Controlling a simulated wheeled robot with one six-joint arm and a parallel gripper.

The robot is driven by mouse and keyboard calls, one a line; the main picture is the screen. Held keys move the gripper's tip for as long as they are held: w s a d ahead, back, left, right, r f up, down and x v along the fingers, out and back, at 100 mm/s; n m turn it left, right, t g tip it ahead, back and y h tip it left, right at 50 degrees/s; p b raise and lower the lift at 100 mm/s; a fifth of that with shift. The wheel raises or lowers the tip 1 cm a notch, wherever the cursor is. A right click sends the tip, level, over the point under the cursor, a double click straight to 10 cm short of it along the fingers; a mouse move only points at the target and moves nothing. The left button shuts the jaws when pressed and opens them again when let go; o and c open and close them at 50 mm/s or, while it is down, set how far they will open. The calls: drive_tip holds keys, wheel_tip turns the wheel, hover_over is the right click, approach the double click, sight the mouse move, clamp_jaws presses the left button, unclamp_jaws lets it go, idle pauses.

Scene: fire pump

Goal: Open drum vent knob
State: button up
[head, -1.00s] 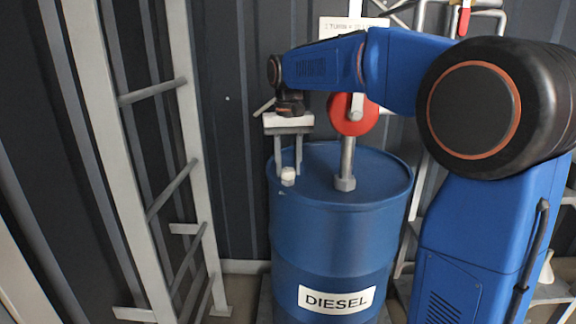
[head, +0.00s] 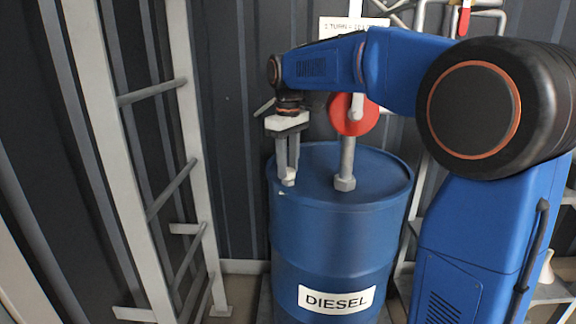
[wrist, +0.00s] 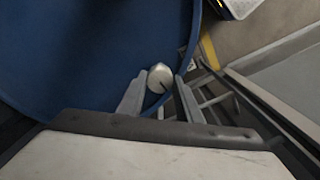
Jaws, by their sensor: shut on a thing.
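The drum vent knob (head: 288,178) is a small pale round cap on top of the blue diesel drum (head: 335,235), near its left rim. In the wrist view the knob (wrist: 160,77) shows a dark line across its face and sits between the fingertips. My gripper (head: 288,172) points straight down from above the drum and is shut on the knob. In the wrist view my gripper (wrist: 157,92) has one finger on each side of the knob. The fingers partly hide the knob in the head view.
A grey pipe with a hex base (head: 346,170) and a red disc (head: 354,115) rise from the drum top, right of my gripper. A grey ladder (head: 150,170) stands on the left. A dark corrugated wall (head: 238,190) is close behind.

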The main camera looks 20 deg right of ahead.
sight(288, 170)
drive_tip(key=shift+n, duration=0.3)
drive_tip(key=o, duration=1)
drive_tip(key=shift+o, duration=0.2)
wheel_tip(288, 170, up, 18)
drive_tip(key=shift+f, duration=0.25)
